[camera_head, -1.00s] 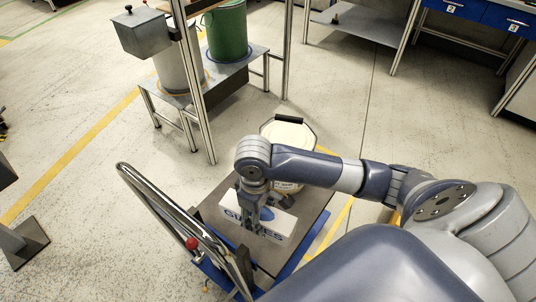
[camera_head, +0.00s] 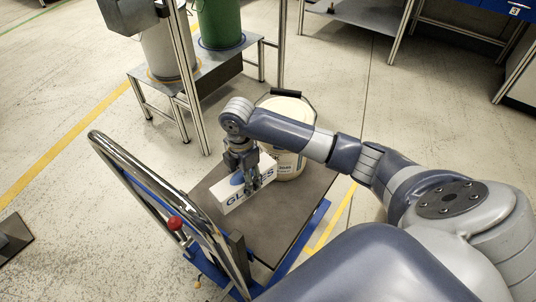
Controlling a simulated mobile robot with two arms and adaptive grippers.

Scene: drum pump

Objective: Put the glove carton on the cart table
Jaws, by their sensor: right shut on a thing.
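The glove carton (camera_head: 233,203) is a white box with blue "GLOVES" lettering, partly covered by my right gripper. My right gripper (camera_head: 253,186) reaches down from above and is shut on the carton. The carton is over the cart table (camera_head: 268,236), a dark flat top on a blue frame. I cannot tell whether the carton's underside touches the table. My left gripper is out of view.
A white bucket (camera_head: 289,163) with a dark handle stands on the cart table behind the carton. The cart's chrome push handle (camera_head: 165,195) with a red knob (camera_head: 175,223) rises at left. A metal stand (camera_head: 210,72) with drums is behind. The table's near part is bare.

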